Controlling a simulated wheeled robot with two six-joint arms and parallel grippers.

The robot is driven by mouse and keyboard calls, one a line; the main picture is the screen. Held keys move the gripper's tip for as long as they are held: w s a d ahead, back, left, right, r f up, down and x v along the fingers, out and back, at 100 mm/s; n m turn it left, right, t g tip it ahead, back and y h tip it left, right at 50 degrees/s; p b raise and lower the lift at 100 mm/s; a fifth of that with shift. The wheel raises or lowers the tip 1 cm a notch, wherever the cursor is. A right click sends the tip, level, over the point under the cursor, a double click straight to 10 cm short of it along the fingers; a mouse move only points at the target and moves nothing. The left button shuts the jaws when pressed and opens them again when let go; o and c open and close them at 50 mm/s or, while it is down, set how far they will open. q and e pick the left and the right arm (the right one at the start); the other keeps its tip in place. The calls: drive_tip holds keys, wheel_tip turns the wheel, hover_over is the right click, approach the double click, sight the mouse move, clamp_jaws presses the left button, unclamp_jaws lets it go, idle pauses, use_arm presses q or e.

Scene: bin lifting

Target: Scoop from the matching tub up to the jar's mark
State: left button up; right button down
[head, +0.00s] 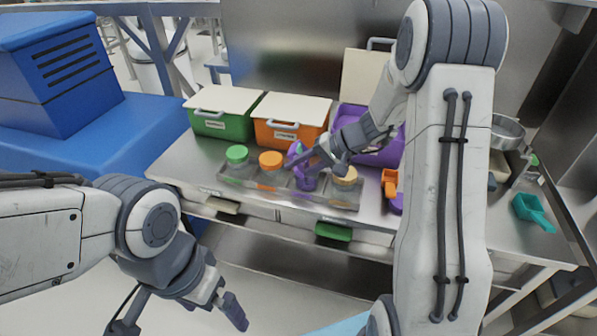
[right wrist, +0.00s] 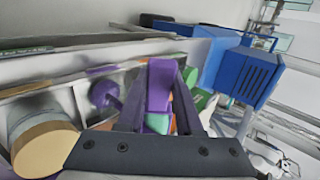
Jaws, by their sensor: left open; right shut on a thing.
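My right gripper (head: 312,160) is shut on a purple scoop (head: 296,150), held over the jar tray. The scoop's handle stands between the fingers in the right wrist view (right wrist: 158,88). Just below is a jar with purple showing in it (head: 306,182); whether the scoop touches it I cannot tell. The purple tub (head: 384,157) stands open behind my right arm, its pale lid raised. The green tub (head: 222,126) and orange tub (head: 288,136) have their lids on. My left gripper (head: 228,302) is open and empty, low in front of the counter. The jar's mark cannot be made out.
The tray (head: 262,198) also holds jars with green (head: 237,154), orange (head: 271,160) and tan (head: 346,177) lids. An orange scoop (head: 390,181) lies right of the tray. A teal scoop (head: 533,211) lies at the far right. Blue equipment (head: 60,70) stands left.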

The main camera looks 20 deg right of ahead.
drive_tip(key=shift+s+d+f+t+y+b, duration=0.1)
drive_tip(key=shift+d+f+t+y+b, duration=0.2)
drive_tip(key=shift+y+b, duration=0.55)
drive_tip(key=shift+s+f+t+y+b, duration=0.1)
drive_tip(key=shift+t+y+b, duration=0.35)
drive_tip(key=shift+b, duration=0.8)
drive_tip(key=shift+d+f+t+y+b, duration=0.15)
drive_tip(key=shift+t+y+b, duration=0.3)
drive_tip(key=shift+b, duration=1.2)
drive_tip(key=shift+d+f+t+y+b, duration=0.15)
drive_tip(key=shift+y+b, duration=0.4)
drive_tip(key=shift+b, duration=1.1)
drive_tip(key=shift+s+a+r, duration=0.1)
drive_tip(key=shift+a, duration=0.05)
drive_tip(key=r+h+p, duration=0.1)
drive_tip(key=p, duration=0.2)
drive_tip(key=shift+r+g+p, duration=0.3)
drive_tip(key=shift+r+g, duration=0.05)
drive_tip(key=shift+r, duration=0.05)
drive_tip(key=shift+f+h, duration=0.1)
drive_tip(key=shift+h, duration=0.2)
drive_tip(key=shift+f, duration=0.25)
